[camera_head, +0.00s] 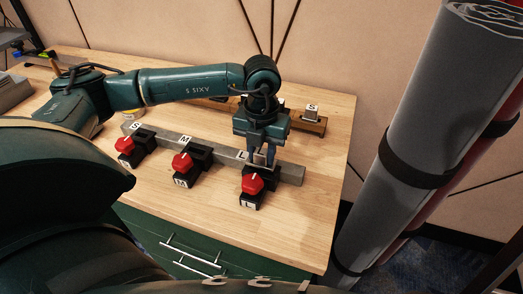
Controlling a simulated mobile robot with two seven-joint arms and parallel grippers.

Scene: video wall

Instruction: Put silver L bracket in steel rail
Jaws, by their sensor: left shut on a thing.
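The steel rail (291,174) lies on the wooden workbench and runs from the left toward the right front. Black clamps with red knobs sit along it, labelled S, M and L. My left gripper (262,152) points down over the rail's right part, at the L clamp (251,198). It is shut on a small silver piece (260,158), which seems to be the silver L bracket. The fingers hide much of it, so I cannot tell whether it touches the rail. My right gripper is not in view.
A wooden holder (308,124) with a small metal piece labelled S stands behind the gripper. The S clamp (127,150) and M clamp (186,168) stand to the left. Large grey rolls (425,130) stand right of the bench. The bench's front right is clear.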

